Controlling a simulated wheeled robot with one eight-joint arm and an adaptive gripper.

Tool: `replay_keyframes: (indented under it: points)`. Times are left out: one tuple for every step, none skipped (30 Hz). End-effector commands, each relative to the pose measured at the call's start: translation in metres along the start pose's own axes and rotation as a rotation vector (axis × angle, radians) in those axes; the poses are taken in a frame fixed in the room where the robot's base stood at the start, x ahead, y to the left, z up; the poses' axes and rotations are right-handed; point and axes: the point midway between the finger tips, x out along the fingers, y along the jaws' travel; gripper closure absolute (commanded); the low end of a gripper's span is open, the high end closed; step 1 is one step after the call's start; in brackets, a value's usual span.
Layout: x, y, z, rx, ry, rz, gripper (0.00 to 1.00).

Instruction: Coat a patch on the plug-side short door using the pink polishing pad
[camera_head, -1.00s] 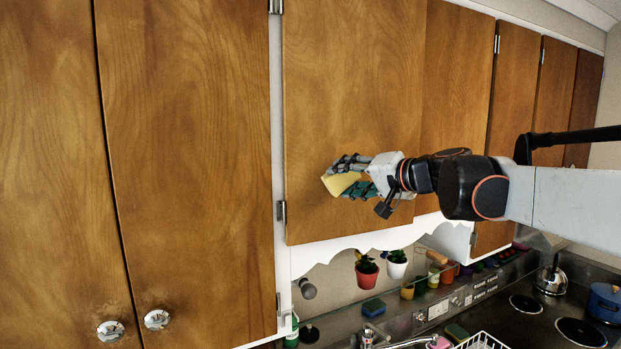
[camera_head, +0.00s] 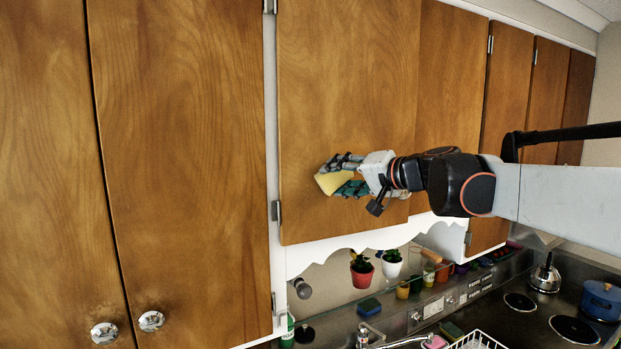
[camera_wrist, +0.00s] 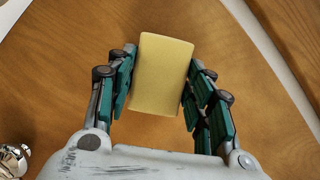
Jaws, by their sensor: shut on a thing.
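My gripper (camera_head: 345,177) is shut on a yellow block-shaped pad (camera_head: 331,184). In the wrist view the pad (camera_wrist: 161,75) sits upright between the green-padded fingers (camera_wrist: 160,90). It looks yellow, not pink. My gripper is in front of the lower part of a short wooden wall-cabinet door (camera_head: 335,90), which also fills much of the wrist view (camera_wrist: 60,70). I cannot tell whether the pad touches the door. No coated patch is clear on it. Another short door (camera_head: 450,80) adjoins on the right. A small pink item (camera_head: 435,342) lies by the sink.
Tall doors (camera_head: 185,150) with round knobs (camera_head: 150,321) stand at the left. Below are potted plants (camera_head: 362,271), a faucet (camera_head: 395,342), a wire rack (camera_head: 478,341), a kettle (camera_head: 545,277), a blue pot (camera_head: 603,298) and the coil hob (camera_head: 574,329). The door's upper face is clear.

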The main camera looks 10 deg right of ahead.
Motion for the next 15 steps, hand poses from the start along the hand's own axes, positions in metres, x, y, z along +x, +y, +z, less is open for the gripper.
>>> replay_keyframes:
  points:
    - [0.0011, -0.0001, -0.0004, 0.0, 0.0, 0.0, 0.71]
    - [0.0016, 0.0, -0.0006, 0.0, 0.0, 0.0, 0.71]
    - [0.0023, -0.0001, -0.0009, 0.0, 0.0, 0.0, 0.71]
    - [0.0028, 0.0, -0.0011, 0.0, 0.0, 0.0, 0.71]
    - [0.0033, 0.0, -0.0013, 0.0, 0.0, 0.0, 0.71]
    - [0.004, 0.0, -0.0016, 0.0, 0.0, 0.0, 0.71]
    - [0.0046, -0.0001, -0.0018, 0.0, 0.0, 0.0, 0.71]
    - [0.0051, -0.0001, -0.002, 0.0, 0.0, 0.0, 0.71]
    - [0.0057, -0.0001, -0.0023, 0.0, 0.0, 0.0, 0.71]
    - [0.0062, -0.0001, -0.0025, 0.0, 0.0, 0.0, 0.71]
    - [0.0067, -0.0001, -0.0026, 0.0, 0.0, 0.0, 0.71]
    - [0.0074, -0.0001, -0.0029, 0.0, 0.0, 0.0, 0.71]
    - [0.0079, -0.0001, -0.003, 0.0, 0.0, 0.0, 0.71]
    - [0.0084, -0.0001, -0.0032, 0.0, 0.0, 0.0, 0.71]
    - [0.009, -0.0002, -0.0035, 0.0, 0.0, 0.0, 0.71]
